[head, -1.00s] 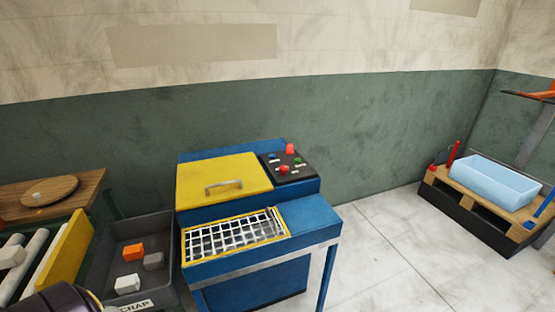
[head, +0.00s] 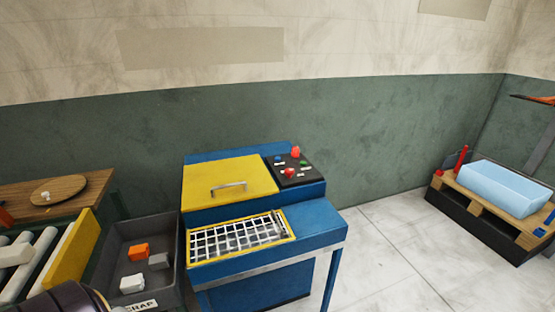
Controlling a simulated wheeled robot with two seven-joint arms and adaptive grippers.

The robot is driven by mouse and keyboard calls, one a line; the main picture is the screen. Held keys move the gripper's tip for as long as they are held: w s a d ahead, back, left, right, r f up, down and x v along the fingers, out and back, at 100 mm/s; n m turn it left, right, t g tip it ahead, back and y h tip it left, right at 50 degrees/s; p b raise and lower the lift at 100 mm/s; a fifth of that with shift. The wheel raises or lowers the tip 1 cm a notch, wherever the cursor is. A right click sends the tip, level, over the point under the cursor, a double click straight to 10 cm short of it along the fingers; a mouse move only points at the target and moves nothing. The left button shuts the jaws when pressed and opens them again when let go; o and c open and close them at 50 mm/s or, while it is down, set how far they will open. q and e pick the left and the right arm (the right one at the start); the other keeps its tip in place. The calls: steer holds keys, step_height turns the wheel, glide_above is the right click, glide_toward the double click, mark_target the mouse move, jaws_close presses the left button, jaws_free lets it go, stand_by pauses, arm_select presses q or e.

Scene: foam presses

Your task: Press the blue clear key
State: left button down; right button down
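A blue press (head: 265,275) with a yellow lid (head: 225,180) stands in the middle of the head view. Its black control panel (head: 298,178) is at the top right of the machine. A small blue key (head: 278,159) sits at the panel's upper left. Red and green buttons and a red knob are also on the panel. Nothing touches the blue key. Neither gripper is in view; only a dark rounded part of my own arm shows at the bottom left.
A grey scrap bin (head: 117,262) with several foam blocks stands left of the press. A roller conveyor (head: 30,262) and a wooden table (head: 85,200) are further left. A pallet (head: 483,216) with a light blue tub (head: 503,190) stands at the right. The floor (head: 385,240) between is clear.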

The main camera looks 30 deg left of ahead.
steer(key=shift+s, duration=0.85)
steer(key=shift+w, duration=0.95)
